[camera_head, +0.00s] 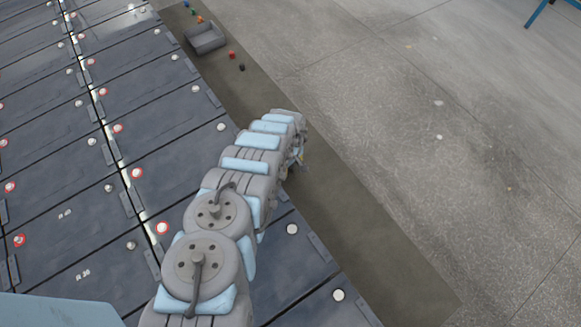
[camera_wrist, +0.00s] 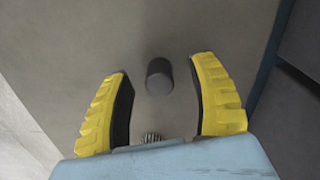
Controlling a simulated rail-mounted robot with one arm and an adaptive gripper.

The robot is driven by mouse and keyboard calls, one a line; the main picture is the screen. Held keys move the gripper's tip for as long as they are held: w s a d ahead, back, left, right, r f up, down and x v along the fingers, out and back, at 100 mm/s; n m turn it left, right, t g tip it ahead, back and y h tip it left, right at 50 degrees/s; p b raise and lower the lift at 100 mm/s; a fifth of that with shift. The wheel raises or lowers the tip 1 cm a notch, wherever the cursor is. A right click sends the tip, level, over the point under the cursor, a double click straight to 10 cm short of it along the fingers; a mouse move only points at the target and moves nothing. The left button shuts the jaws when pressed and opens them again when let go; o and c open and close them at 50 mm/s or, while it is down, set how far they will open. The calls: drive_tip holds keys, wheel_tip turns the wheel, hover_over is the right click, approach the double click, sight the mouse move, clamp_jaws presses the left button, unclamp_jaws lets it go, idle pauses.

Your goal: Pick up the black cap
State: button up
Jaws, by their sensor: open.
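A dark, near-black cylindrical cap (camera_wrist: 159,76) stands on the brown floor surface in the wrist view. It lies ahead of my gripper (camera_wrist: 161,66), in line with the gap between the two yellow, black-padded fingers. The fingers are spread wide, and neither touches the cap. In the head view my gripper (camera_head: 299,164) is mostly hidden behind my arm, over the brown strip just right of the battery rows. A small dark cap (camera_head: 242,67) also shows there, near the grey bin; I cannot tell if it is the same one.
A grey open bin (camera_head: 205,38) stands on the brown strip (camera_head: 375,260) at the top. A red cap (camera_head: 232,55) sits beside it, and several small coloured caps lie beyond. Battery rows (camera_head: 60,125) fill the left. The concrete floor at right is mostly clear.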

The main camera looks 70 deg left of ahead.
drive_tip(key=c, duration=1)
drive_tip(key=shift+r, duration=0.1)
